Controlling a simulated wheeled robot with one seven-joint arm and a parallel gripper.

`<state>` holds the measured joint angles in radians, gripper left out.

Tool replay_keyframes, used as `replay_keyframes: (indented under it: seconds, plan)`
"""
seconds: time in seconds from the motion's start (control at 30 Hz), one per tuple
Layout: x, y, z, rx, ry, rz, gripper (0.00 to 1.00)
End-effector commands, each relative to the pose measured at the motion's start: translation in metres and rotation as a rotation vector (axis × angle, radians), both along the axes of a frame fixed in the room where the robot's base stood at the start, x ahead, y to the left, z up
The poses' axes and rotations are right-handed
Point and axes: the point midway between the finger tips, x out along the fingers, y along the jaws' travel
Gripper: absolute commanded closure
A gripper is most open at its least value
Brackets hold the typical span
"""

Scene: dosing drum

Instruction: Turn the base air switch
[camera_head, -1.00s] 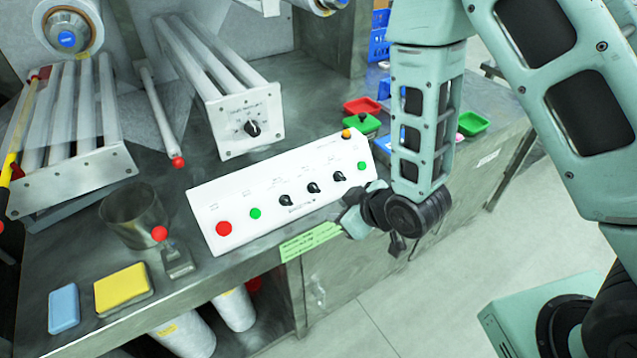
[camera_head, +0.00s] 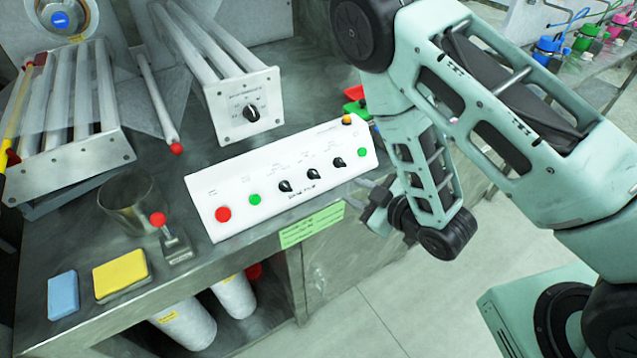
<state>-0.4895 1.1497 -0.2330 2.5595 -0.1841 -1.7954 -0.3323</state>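A white control panel (camera_head: 290,155) lies tilted on the metal bench. It carries a row of black rotary switches: a left one (camera_head: 286,186), a middle one (camera_head: 313,173) and a right one (camera_head: 338,162). Their labels are too small to read, so I cannot tell which is the base air switch. A red button (camera_head: 222,214) and green buttons (camera_head: 254,199) (camera_head: 362,152) are in the same row. My gripper (camera_head: 368,203) is just right of the panel, near the bench's front edge, apart from the switches. Its fingers are small and partly hidden, and it appears to hold nothing.
Behind the panel, a metal plate with another black knob (camera_head: 250,113) closes a set of rollers. A metal cup (camera_head: 128,200), a red-topped lever (camera_head: 159,219), a yellow block (camera_head: 121,275) and a blue block (camera_head: 63,295) stand left.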

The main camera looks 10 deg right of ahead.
Motion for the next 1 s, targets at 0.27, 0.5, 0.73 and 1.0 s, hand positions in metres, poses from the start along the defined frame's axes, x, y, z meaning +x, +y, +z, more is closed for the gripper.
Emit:
replay_keyframes:
  seconds: [0.27, 0.5, 0.73, 1.0]
  plan:
    - [0.022, 0.013, -0.015, 0.003, -0.004, 0.001, 0.68]
    - [0.062, 0.035, -0.023, 0.0, -0.001, 0.002, 0.68]
    - [0.097, 0.054, -0.039, 0.0, 0.001, 0.001, 0.68]
    - [0.116, 0.064, -0.049, -0.001, 0.0, -0.001, 0.68]
